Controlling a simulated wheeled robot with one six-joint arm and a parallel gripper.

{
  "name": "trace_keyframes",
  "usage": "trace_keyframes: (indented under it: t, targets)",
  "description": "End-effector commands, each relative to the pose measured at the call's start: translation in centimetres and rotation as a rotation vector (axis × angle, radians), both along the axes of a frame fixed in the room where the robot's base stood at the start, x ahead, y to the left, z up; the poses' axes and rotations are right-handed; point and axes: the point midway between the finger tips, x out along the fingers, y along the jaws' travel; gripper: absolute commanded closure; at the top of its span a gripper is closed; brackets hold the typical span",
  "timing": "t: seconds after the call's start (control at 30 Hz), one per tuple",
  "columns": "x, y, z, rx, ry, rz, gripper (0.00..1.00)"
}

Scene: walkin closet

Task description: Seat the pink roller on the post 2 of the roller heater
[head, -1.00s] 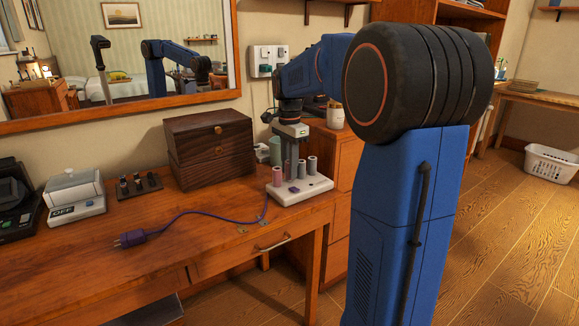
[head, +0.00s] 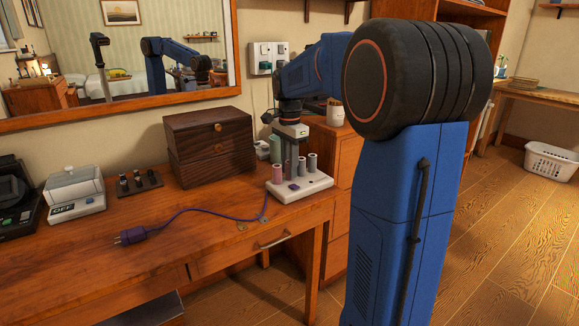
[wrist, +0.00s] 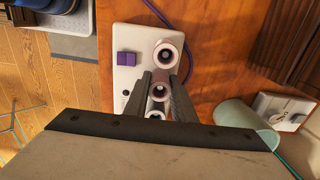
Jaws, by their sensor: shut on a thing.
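The roller heater (head: 312,187) is a white base with a purple switch and upright rollers, at the right end of the desk. My gripper (head: 291,170) points straight down over the heater's middle. In the wrist view, my gripper's fingers (wrist: 161,95) are closed on a pinkish roller (wrist: 159,89), upright between them; I take it as the pink roller. Its lower end is hidden, so I cannot tell how it sits on a post. A mauve-pink roller (head: 277,178) stands at the heater's left end. Grey rollers (head: 312,162) stand to the right; one shows partly behind the held roller.
A dark wooden box (head: 210,150) stands left of the heater, close by. A green cup (wrist: 235,113) is behind it. A purple cord and plug (head: 132,236) lie on the desk.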

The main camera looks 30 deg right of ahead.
Motion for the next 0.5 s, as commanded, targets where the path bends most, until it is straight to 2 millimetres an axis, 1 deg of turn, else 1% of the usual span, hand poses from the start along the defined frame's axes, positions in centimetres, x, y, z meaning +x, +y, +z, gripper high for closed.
trace_keyframes:
  t: [0.03,0.07,0.1,0.13,0.4,0.5]
  targets:
    - [0.0,0.0,-0.06,0.0,0.0,0.0,0.99]
    - [0.0,0.0,-0.04,0.0,0.0,0.0,0.7]
    - [0.0,0.0,-0.03,0.0,0.0,0.0,0.6]
    - [0.0,0.0,-0.03,0.0,0.0,0.0,0.55]
    - [0.01,0.0,0.0,0.0,0.0,0.0,0.55]
    - [0.05,-0.02,0.36,-0.001,-0.002,0.0,0.55]
